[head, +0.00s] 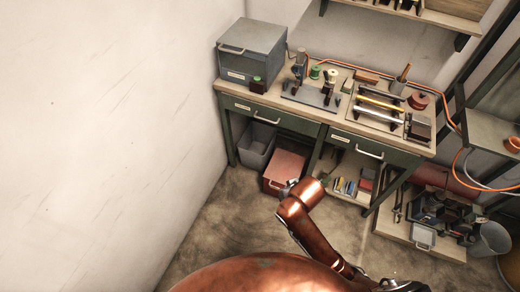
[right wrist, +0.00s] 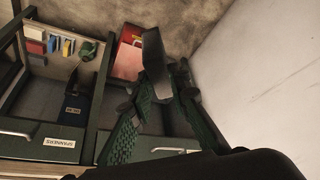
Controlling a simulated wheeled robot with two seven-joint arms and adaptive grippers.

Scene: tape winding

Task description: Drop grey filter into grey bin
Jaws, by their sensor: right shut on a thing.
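The grey bin (head: 257,147) stands on the floor under the left end of the workbench, left of a red box. My right arm reaches up from the bottom, and its gripper (head: 289,187) is mostly hidden behind the copper forearm, in front of the red box. In the right wrist view my right gripper (right wrist: 161,92) has its green fingers closed around a long grey piece, which looks like the grey filter (right wrist: 154,50). The piece sticks out past the fingertips, beside the red box. I cannot make out the bin clearly in that view. My left gripper is not in view.
The red box (head: 285,169) sits right of the bin and also shows in the right wrist view (right wrist: 129,40). The workbench (head: 240,101) overhangs both. A shelf (head: 342,163) with small goods is to the right. The white wall (head: 110,130) bounds the left; bare floor (head: 222,222) lies before the bin.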

